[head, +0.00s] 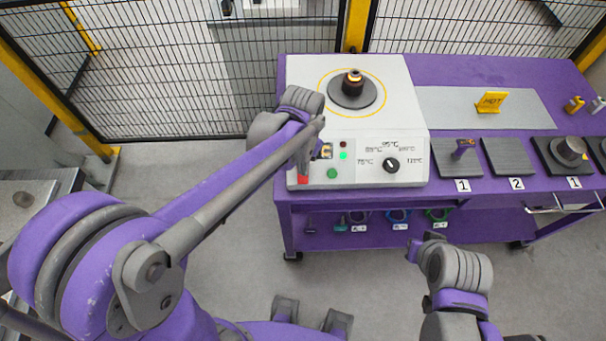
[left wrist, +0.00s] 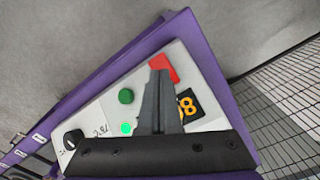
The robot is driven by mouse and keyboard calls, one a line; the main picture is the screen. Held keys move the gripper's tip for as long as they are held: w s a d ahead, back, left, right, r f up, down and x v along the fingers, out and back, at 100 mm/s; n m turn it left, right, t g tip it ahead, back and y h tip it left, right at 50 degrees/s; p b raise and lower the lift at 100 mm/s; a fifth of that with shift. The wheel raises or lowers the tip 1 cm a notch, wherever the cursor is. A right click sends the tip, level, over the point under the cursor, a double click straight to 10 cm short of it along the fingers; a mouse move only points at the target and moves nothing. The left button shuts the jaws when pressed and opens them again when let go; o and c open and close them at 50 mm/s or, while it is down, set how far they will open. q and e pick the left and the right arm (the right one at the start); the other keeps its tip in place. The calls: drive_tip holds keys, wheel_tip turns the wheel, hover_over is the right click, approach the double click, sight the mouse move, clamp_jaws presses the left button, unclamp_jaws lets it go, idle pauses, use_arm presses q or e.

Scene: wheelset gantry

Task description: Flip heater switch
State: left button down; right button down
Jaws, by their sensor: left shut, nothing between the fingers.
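The white heater (head: 405,110) stands on the purple bench, with a round plate on top and a control panel in front. The red heater switch (head: 303,180) is at the panel's left corner, partly hidden by my left gripper (head: 304,165). In the left wrist view, my left gripper (left wrist: 160,75) is shut and empty, its tips overlapping the edge of the red switch (left wrist: 164,66). I cannot tell whether they touch. A green light (head: 343,156) is lit. My right gripper (head: 413,250) is in front of the bench, away from the heater; its jaws are unclear.
A yellow HOT sign (head: 491,102) and dark numbered pads (head: 508,157) are to the right.

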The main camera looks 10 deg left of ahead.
sight(302, 178)
use_arm(q)
drive_tip(key=shift+f+b, duration=0.5)
drive_tip(key=shift+f, duration=0.35)
use_arm(e)
drive_tip(key=shift+s+f, duration=0.25)
drive_tip(key=shift+f, duration=0.45)
